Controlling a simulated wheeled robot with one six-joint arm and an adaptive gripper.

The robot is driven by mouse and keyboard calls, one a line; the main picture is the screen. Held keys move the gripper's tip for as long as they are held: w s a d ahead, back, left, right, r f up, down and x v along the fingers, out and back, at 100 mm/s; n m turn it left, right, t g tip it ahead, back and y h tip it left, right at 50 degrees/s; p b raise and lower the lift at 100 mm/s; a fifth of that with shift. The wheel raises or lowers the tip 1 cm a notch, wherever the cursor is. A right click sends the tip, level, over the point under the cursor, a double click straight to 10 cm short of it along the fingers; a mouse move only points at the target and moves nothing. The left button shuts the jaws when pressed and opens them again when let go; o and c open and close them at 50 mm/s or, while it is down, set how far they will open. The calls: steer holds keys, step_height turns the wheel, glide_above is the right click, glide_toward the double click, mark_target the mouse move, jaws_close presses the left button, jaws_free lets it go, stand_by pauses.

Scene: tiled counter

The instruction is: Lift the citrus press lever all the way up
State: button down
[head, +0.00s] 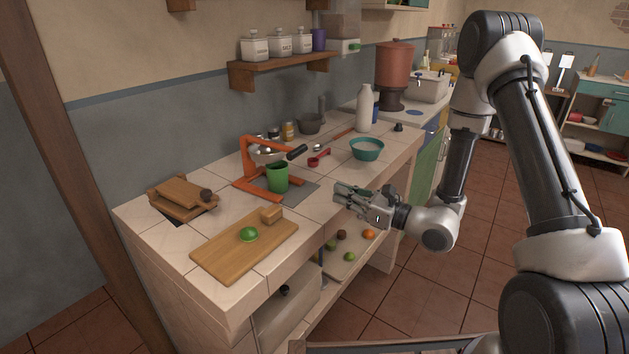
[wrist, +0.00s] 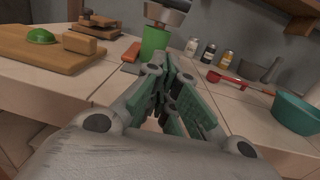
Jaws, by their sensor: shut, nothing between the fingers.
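The citrus press (head: 246,159) has an orange frame and stands on the tiled counter. Its lever with a dark handle (head: 297,152) points right and sits low, over the press cup. A green cup (head: 278,177) stands under the press; it also shows in the wrist view (wrist: 154,41). My gripper (head: 340,194) is shut and empty, in front of the counter's front edge, to the right of and nearer than the press. In the wrist view the closed fingers (wrist: 168,62) point toward the press, whose upper part is cut off by the frame.
A cutting board (head: 215,258) with a lime half (head: 248,234) lies at the front left. A teal bowl (head: 367,149), a white bottle (head: 363,108) and a red scoop (head: 319,158) stand or lie right of the press. A shelf with canisters (head: 279,43) hangs above.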

steer(key=x, duration=0.9)
steer(key=shift+w+a, duration=0.1)
steer(key=shift+a, duration=0.2)
steer(key=r, duration=0.3)
steer(key=shift+w+a+r, duration=0.15)
steer(key=shift+w+a, duration=0.15)
steer(key=shift+a+r, duration=0.1)
steer(key=shift+r, duration=0.25)
steer(key=shift+r, duration=0.1)
